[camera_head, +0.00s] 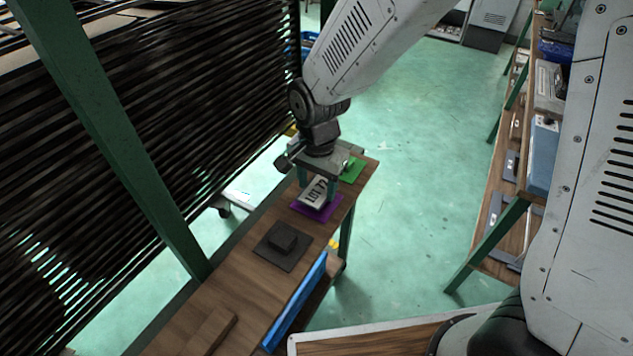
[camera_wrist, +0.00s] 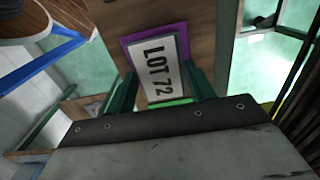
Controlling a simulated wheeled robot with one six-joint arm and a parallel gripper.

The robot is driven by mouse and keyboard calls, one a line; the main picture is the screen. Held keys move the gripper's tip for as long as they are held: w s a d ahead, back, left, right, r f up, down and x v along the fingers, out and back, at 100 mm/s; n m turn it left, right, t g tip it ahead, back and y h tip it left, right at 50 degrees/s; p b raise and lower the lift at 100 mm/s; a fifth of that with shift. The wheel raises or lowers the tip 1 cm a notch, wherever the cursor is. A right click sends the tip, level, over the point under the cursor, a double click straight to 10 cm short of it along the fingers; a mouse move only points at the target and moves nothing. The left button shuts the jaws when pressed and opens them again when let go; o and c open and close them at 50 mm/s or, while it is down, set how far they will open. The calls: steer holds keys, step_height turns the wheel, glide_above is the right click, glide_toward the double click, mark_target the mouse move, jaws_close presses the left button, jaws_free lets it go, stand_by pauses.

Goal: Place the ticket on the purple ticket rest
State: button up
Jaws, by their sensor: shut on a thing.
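The purple ticket rest (camera_head: 325,214) lies on the wooden bench right under the ticket. Its purple edge shows along the left and top of the card in the wrist view (camera_wrist: 128,44). I cannot tell whether the ticket touches the rest or hangs just above it.
A green pad (camera_head: 353,170) lies beyond the purple rest. A dark plate with a raised block (camera_head: 282,246) sits nearer on the bench (camera_head: 240,288). A brown wooden block (camera_head: 210,331) is at the near end. A slatted dark rack (camera_head: 180,100) stands left.

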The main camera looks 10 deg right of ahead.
mark_target(317, 191)
steer(key=shift+f, duration=0.15)
steer(key=o, duration=0.9)
steer(key=shift+o, duration=0.2)
step_height(317, 191, up, 12)
steer(key=s+d+r+n, duration=0.2)
steer(key=s+d+r, duration=0.2)
steer(key=d, duration=0.3)
steer(key=s+d+r+n, duration=0.2)
steer(key=s+d+r, duration=0.25)
steer(key=d, duration=0.25)
steer(key=s+d+n, duration=0.1)
steer(key=s+d, duration=0.2)
steer(key=s, duration=0.2)
steer(key=s+d+n+t, duration=0.1)
steer(key=s+d+n, duration=0.1)
steer(key=s, duration=0.4)
steer(key=shift+d+n, duration=0.3)
steer(key=shift+d, duration=0.55)
steer(key=shift+f, duration=0.1)
